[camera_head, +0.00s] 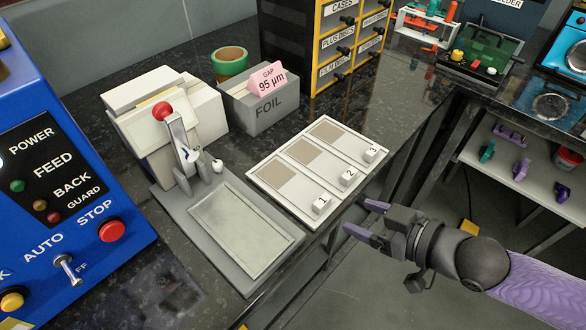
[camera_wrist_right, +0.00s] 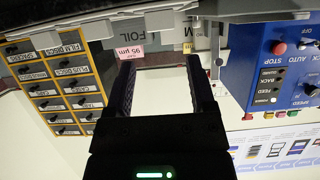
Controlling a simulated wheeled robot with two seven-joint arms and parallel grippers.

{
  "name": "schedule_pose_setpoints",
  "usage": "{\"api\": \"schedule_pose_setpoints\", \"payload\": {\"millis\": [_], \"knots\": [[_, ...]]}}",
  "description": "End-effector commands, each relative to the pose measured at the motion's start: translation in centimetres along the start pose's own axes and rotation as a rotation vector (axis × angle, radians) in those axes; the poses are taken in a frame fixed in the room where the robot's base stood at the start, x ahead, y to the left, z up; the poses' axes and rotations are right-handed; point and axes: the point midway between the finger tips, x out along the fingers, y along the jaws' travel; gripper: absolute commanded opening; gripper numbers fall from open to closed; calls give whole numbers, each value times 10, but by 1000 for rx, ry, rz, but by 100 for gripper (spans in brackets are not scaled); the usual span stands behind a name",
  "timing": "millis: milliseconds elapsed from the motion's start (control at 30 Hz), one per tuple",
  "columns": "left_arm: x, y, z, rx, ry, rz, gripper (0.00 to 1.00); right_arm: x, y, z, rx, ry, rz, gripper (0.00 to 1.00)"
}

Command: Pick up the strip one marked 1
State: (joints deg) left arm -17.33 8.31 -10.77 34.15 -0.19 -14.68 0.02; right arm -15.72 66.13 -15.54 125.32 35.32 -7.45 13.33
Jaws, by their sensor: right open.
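The strip marked 1 (camera_head: 298,193) lies on a white tray (camera_head: 312,222) on the dark counter in the head view. It is the nearest of three strips, pale with a grey-brown patch at its left end and a white block numbered 1 (camera_head: 321,204) at its right end. My right gripper (camera_head: 361,218) is open and empty, to the right of the block and apart from it, near the counter's front edge. Its two dark fingers stand apart in the wrist view (camera_wrist_right: 164,85), with no strip clearly visible between them. My left gripper is not in view.
Strips marked 2 (camera_head: 328,165) and 3 (camera_head: 350,143) lie beside it. A grey press with a flat plate (camera_head: 240,229) stands to the left, close to the tray. A grey FOIL box (camera_head: 262,108) stands behind. A blue control panel (camera_head: 62,170) fills the far left.

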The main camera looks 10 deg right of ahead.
Motion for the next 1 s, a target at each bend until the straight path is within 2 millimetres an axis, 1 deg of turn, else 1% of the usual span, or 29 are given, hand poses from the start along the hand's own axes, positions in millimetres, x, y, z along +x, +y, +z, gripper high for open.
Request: {"api": "schedule_pose_setpoints", "payload": {"millis": [33, 100, 200, 267, 333, 433, 533, 633, 800, 833, 867, 900, 967, 1000], "knots": [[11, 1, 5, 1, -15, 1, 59, 10, 0, 4, 0, 6, -3, 71], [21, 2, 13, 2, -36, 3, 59, 23, 0, 5, 0, 5, -3, 71], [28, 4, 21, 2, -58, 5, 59, 37, 0, 4, 0, 5, 0, 71], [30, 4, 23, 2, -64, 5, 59, 42, 1, 3, -1, 4, 0, 71], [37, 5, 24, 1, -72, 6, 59, 51, 1, 4, 0, 4, 0, 71], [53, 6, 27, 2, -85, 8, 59, 72, 2, 8, 0, 4, 0, 71], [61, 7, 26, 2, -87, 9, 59, 89, 3, 6, 0, 4, 1, 71], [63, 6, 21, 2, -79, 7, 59, 95, 2, 3, -3, 2, 0, 71], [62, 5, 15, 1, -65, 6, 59, 94, 2, 1, -4, 2, 1, 71], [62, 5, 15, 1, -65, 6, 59, 94, 2, 1, -4, 2, 1, 68], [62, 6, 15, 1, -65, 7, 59, 94, 2, 1, -4, 2, 1, 62], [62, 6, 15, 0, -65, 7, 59, 94, 2, 1, -4, 2, 1, 54], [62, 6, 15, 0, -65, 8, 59, 94, 2, 1, -4, 2, 1, 41], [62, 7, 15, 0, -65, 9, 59, 94, 2, 1, -4, 2, 1, 32]]}}
